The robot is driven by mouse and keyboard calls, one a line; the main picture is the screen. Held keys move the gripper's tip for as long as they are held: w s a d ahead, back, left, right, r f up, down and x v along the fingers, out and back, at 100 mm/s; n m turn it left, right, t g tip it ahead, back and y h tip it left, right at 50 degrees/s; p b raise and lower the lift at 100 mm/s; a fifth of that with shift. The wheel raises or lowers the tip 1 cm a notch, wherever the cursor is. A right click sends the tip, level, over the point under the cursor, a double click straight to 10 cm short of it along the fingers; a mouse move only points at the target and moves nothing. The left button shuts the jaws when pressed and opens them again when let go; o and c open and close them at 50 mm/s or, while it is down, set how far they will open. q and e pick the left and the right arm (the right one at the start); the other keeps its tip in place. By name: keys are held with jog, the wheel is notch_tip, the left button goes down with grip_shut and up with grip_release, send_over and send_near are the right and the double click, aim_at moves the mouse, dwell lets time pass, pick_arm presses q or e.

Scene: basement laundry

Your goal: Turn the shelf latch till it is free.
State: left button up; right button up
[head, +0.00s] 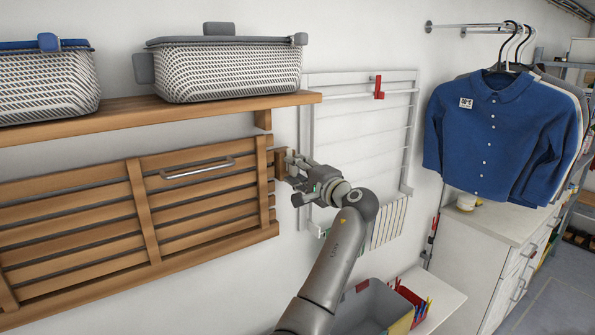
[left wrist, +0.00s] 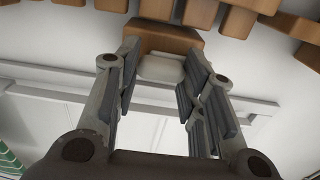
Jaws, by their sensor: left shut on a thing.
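The shelf latch (head: 297,152) is a small wooden piece at the right edge of a folded-up slatted wooden shelf (head: 150,200) on the wall. My left gripper (head: 287,170) is at that edge and partly covers the latch. In the left wrist view the fingers of my left gripper (left wrist: 163,66) stand on both sides of a pale block (left wrist: 161,69) in front of a wooden block (left wrist: 160,38). The gripper is shut on the latch. The exact contact of the fingertips is hard to see. My right gripper is in neither view.
A wooden ledge (head: 120,120) with two woven baskets runs above the folded shelf. A white wall drying rack (head: 411,130) hangs just right of my left gripper. A grey bin (head: 375,305) stands below. Shirts (head: 490,130) hang at the right above a white cabinet (head: 480,260).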

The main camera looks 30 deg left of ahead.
pick_arm(q)
jog(key=o, duration=1)
jog(key=v, duration=1.2)
